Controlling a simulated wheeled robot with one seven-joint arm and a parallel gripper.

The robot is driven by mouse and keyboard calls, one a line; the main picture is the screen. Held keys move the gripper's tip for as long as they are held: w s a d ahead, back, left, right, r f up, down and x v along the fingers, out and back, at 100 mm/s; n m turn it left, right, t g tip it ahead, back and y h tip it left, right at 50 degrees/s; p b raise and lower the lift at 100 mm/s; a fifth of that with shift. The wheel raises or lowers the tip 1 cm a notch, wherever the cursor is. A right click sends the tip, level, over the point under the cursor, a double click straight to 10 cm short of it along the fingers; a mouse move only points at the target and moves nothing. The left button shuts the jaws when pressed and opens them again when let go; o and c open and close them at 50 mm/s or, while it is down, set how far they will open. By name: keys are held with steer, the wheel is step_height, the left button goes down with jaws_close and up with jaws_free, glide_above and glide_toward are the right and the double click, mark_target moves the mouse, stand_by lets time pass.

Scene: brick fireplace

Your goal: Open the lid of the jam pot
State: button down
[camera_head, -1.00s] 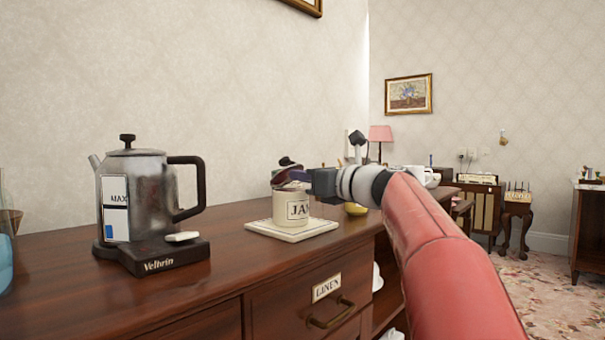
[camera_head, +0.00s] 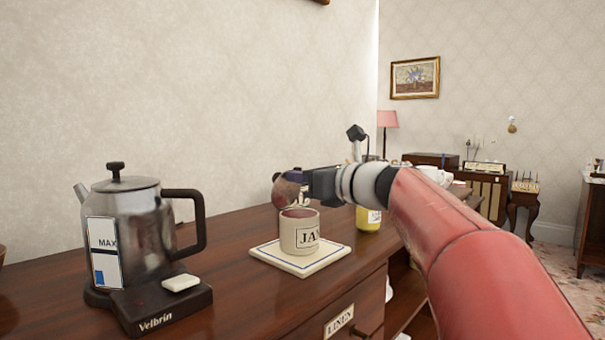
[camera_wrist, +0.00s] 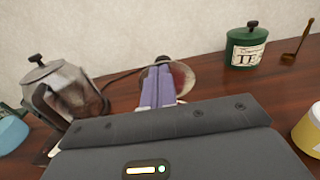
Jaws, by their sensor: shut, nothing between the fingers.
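The jam pot (camera_head: 299,236), cream with a black-lettered label, stands upright on a square cream tile (camera_head: 318,263) in the head view. Its top shows uncovered, with reddish colour inside the rim. A dark reddish-brown disc, seemingly the lid (camera_head: 286,193), is tilted up above the pot beside my fingertips. I cannot tell whether they touch it. My gripper (camera_head: 296,175) is shut and empty above the pot, reaching in from the right. In the wrist view the purple fingers (camera_wrist: 157,87) are together, in front of a pale-rimmed round shape with red in it, partly hidden.
A glass kettle (camera_head: 140,230) stands on its dark base to the left. A yellow jar (camera_head: 368,218) is behind right of the pot. The wrist view shows a green tea pot (camera_wrist: 245,48) and a ladle (camera_wrist: 300,42).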

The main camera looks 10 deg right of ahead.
steer(key=shift+w+a+r, duration=0.2)
steer(key=shift+w+r, duration=0.05)
steer(key=shift+p, duration=0.3)
